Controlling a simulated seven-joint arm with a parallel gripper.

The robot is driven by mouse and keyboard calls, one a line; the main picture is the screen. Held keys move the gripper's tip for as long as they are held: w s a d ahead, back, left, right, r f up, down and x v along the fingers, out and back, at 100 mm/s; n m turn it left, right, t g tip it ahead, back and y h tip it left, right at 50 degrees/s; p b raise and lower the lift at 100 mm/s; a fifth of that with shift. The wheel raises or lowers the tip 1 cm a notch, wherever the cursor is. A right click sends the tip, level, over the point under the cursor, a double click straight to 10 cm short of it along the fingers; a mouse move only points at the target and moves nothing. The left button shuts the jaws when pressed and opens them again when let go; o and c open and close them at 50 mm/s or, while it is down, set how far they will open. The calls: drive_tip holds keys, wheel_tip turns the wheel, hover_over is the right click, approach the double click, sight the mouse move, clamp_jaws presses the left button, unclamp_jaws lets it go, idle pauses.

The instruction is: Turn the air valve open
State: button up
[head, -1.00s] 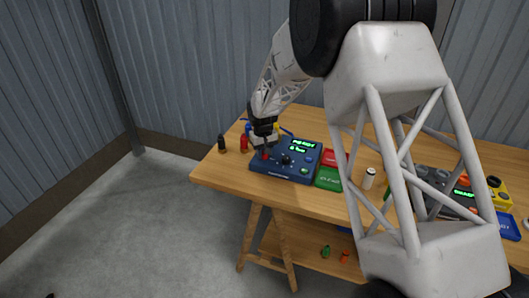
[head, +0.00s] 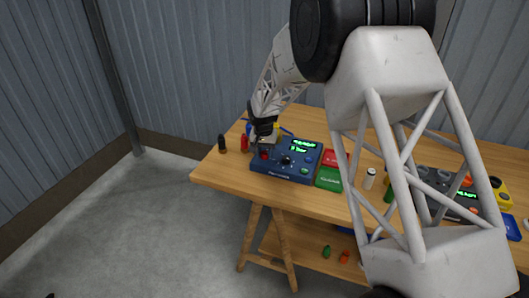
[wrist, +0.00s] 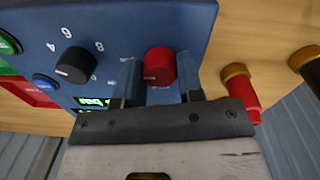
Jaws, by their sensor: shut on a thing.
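The air valve is a red knob (wrist: 160,66) on the sloping blue panel (wrist: 185,20). My gripper (wrist: 158,80) is shut on it, with one finger on each side of the knob in the wrist view. In the head view my gripper (head: 264,150) is at the left part of the blue panel (head: 283,172), near the table's left end. The panel also has a black dial (wrist: 75,65) with numbers, a blue button (wrist: 46,82) and a lit green display (head: 303,146). The display text is too small to read.
A white cylinder (head: 369,179) and a grey device (head: 436,178) are farther right. The table's front left corner is bare.

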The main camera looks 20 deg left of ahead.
sight(264, 152)
drive_tip(key=o, duration=0.9)
drive_tip(key=shift+r, duration=0.1)
drive_tip(key=shift+a+r, duration=0.15)
drive_tip(key=shift+r, duration=3.65)
drive_tip(key=shift+r, duration=0.1)
